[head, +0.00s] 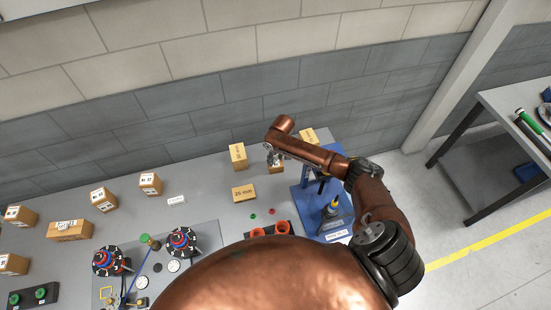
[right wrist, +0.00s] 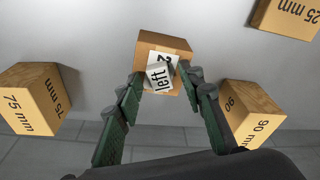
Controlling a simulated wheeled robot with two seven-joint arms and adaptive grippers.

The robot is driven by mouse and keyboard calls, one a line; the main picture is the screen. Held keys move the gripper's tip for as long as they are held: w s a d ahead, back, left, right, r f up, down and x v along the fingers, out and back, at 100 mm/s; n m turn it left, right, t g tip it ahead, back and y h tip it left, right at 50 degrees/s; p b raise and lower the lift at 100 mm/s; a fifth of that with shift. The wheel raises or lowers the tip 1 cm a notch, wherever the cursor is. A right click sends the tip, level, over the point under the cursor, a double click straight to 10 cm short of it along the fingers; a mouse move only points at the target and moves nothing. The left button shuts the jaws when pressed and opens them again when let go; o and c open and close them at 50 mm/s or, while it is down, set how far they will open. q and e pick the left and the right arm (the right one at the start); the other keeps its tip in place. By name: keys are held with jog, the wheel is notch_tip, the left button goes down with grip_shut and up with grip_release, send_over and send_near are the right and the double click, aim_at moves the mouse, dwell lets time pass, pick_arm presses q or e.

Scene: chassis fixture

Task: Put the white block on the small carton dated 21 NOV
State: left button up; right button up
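My right gripper (right wrist: 165,76) is open, its two green fingers spread around a small pale white block (right wrist: 157,79) with gaps on both sides. The block appears to rest on a small brown carton (right wrist: 178,46), near its white label. The block hides part of the label; "left" and a "2" show there, but I cannot read a full date. In the head view, my right gripper (head: 275,156) is over this carton (head: 276,170) at the back of the table, and the block is too small to make out. My left gripper is not in view.
Cartons marked 75 mm (right wrist: 35,97), 90 mm (right wrist: 250,112) and 25 mm (right wrist: 288,14) stand around it. More labelled cartons (head: 70,230) are at the left. A blue fixture (head: 308,203) stands to the right, and red rings (head: 282,227) lie in front.

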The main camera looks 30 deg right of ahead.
jog(key=shift+r, duration=0.1)
notch_tip(320, 180, up, 12)
jog(key=s+b, duration=0.1)
jog(key=shift+s+d, duration=0.15)
jog(key=shift+s, duration=0.25)
